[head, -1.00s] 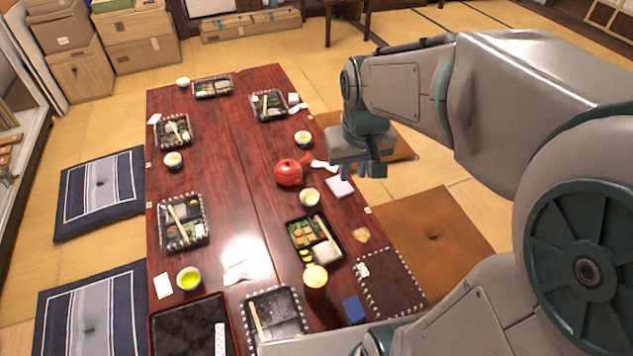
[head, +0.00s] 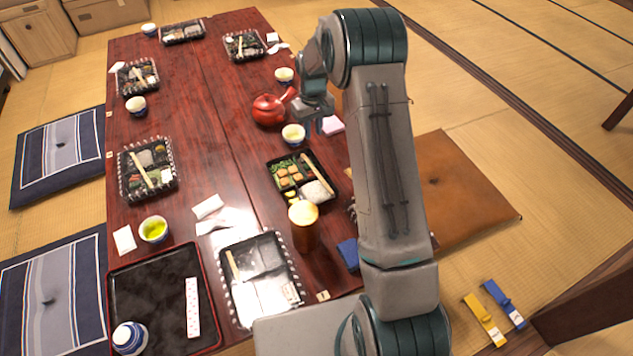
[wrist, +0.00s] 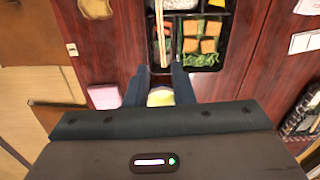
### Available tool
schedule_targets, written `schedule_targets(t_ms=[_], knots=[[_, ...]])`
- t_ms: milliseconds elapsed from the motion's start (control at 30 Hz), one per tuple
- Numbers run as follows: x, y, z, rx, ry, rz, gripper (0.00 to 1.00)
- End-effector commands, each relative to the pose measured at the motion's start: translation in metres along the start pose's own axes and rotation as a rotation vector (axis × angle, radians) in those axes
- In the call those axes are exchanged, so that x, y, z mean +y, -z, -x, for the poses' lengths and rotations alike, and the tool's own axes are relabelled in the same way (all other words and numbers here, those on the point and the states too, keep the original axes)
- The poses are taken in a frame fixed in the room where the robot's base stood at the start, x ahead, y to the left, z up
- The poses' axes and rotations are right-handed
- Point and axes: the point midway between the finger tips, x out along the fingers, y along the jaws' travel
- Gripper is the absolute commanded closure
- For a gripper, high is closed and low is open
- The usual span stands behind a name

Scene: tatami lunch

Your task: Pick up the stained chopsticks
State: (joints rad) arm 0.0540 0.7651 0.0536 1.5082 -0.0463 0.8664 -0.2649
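Pale chopsticks lie in several lunch boxes; I cannot tell which are stained. One pair (head: 317,173) lies across the right side of the open black lunch box (head: 270,166) with orange pieces and rice; it also shows in the wrist view (wrist: 160,32). Another pair (head: 232,265) lies on the emptied clear-edged tray (head: 226,301) at the front. A third pair (head: 141,169) is in the box at the left. My gripper (wrist: 161,78) is open and empty above the table, with its fingers either side of a tea cup (wrist: 160,97) seen below. My gripper is near the red teapot in the head view.
The red teapot (head: 268,110), a tea cup (head: 293,135) and a tall amber glass (head: 304,232) stand near the black lunch box. A black tray (head: 130,290) lies at front left. Crumpled napkins (head: 210,208) lie mid-table. Floor cushions (head: 455,195) flank the table.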

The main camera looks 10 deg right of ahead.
Motion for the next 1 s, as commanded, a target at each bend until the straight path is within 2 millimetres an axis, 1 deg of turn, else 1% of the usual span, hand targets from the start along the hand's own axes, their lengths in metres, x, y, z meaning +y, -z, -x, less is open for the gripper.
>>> schedule_targets(t_ms=[33, 167, 400, 500, 600, 767, 867, 1000], knots=[[0.001, 0.002, -0.011, -0.002, 0.001, 0.002, 0.78], [0.002, 0.004, -0.028, -0.005, 0.003, 0.005, 0.78], [0.001, 0.003, -0.076, -0.007, 0.003, 0.005, 0.78], [0.001, 0.004, -0.089, -0.005, 0.002, 0.005, 0.78], [0.001, 0.004, -0.097, -0.005, 0.002, 0.005, 0.78], [0.001, 0.005, -0.104, -0.004, 0.002, 0.005, 0.78], [0.000, 0.006, -0.114, -0.004, 0.002, 0.005, 0.78], [-0.002, 0.010, -0.135, -0.005, 0.002, 0.005, 0.78]])
